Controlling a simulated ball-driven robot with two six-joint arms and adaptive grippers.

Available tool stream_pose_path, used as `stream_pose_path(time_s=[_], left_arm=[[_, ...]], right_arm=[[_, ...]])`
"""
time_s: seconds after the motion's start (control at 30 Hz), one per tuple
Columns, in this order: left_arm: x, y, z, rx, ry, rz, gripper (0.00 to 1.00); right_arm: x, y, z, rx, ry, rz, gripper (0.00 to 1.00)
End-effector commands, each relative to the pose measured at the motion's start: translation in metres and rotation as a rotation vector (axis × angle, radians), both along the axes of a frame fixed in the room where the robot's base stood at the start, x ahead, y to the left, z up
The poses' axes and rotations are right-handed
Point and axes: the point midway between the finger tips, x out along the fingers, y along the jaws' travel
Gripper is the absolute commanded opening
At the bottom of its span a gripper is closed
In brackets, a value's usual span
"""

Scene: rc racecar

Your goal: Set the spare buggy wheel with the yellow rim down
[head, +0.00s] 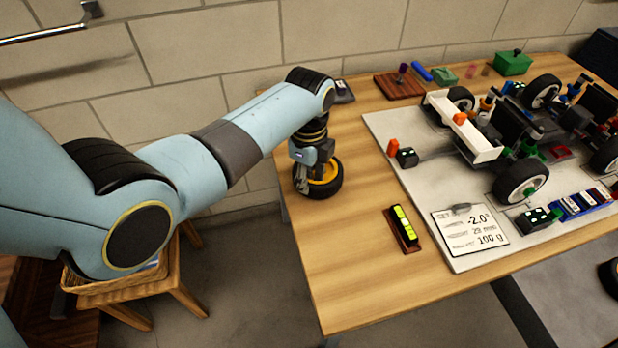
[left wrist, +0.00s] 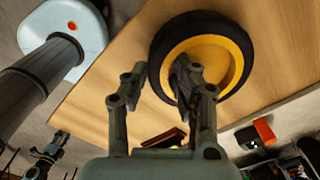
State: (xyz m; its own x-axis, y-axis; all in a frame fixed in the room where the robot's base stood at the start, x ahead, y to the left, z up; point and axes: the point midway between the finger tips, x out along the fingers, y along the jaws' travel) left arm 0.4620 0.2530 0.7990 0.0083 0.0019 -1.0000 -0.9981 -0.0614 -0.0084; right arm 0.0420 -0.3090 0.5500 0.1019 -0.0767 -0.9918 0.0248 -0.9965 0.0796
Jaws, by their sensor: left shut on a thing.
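The spare wheel, a black tyre with a yellow rim (head: 331,188), is over the left end of the wooden table, rim facing up. It also shows in the left wrist view (left wrist: 242,58). My left gripper (head: 305,184) is shut on the wheel from above, one finger inside the rim and the other outside the tyre. Whether the tyre touches the tabletop I cannot tell. A dark shape at the lower left of the left wrist view looks like my right gripper (left wrist: 48,152); its jaws are too small to read.
A pale board (head: 440,185) carries the buggy (head: 510,130) and a setup card (head: 470,230). A yellow level block (head: 402,226) on a brown base lies right of the wheel. A small dark device (head: 343,91) is behind it. The front left tabletop (head: 350,275) is clear.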

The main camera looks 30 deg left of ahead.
Motion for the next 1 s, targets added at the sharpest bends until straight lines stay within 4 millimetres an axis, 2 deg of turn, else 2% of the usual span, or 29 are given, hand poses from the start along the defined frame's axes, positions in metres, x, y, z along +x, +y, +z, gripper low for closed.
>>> stream_pose_path(time_s=[0.37,0.4,0.57,0.83,1.0], left_arm=[[0.001,0.000,-0.005,0.000,-0.001,0.000,0.00],[0.000,0.000,-0.005,0.000,-0.001,0.000,0.30],[0.000,0.000,-0.005,0.000,-0.001,0.000,0.49],[0.001,0.000,-0.003,0.000,-0.001,0.000,0.49],[0.001,0.000,0.017,0.000,-0.004,0.000,0.49]], right_arm=[[-0.004,0.000,-0.002,0.001,0.007,0.000,0.34],[-0.005,0.001,-0.002,0.001,0.007,0.000,0.34],[-0.005,0.003,-0.002,0.004,0.008,-0.001,0.34],[-0.005,0.006,-0.001,0.007,0.008,-0.003,0.34],[-0.005,0.006,0.004,0.007,0.007,-0.003,0.34]])
